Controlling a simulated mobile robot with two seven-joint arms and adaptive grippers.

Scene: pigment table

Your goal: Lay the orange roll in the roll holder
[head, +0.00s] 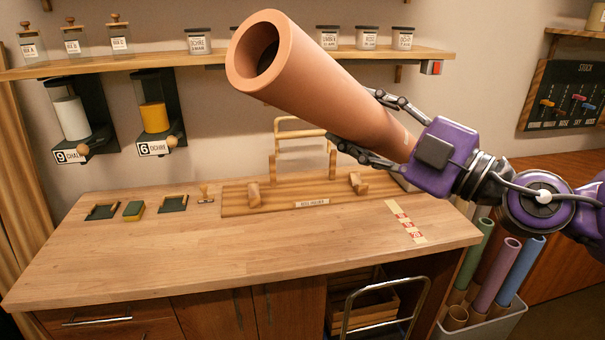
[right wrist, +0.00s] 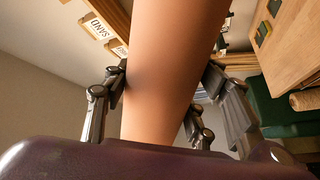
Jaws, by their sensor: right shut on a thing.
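The orange roll (head: 325,85) is a long, hollow tube. My right gripper (head: 370,130) is shut on it near its right end and holds it tilted in the air above the table, its open end up and to the left. The roll (right wrist: 165,70) also runs between the fingers in the right wrist view. The roll holder (head: 235,208) is a wooden base with two small cradle blocks (head: 254,194) (head: 358,183) and a label, at the back of the table. The cradle is empty. My left gripper is not in view.
A wooden frame (head: 277,165) stands behind the holder. Small trays (head: 173,203), a green block (head: 134,210) and a stamp lie at the table's left. The front tabletop is clear. A bin (head: 510,318) with several rolls stands at right. A jar shelf (head: 130,66) is behind.

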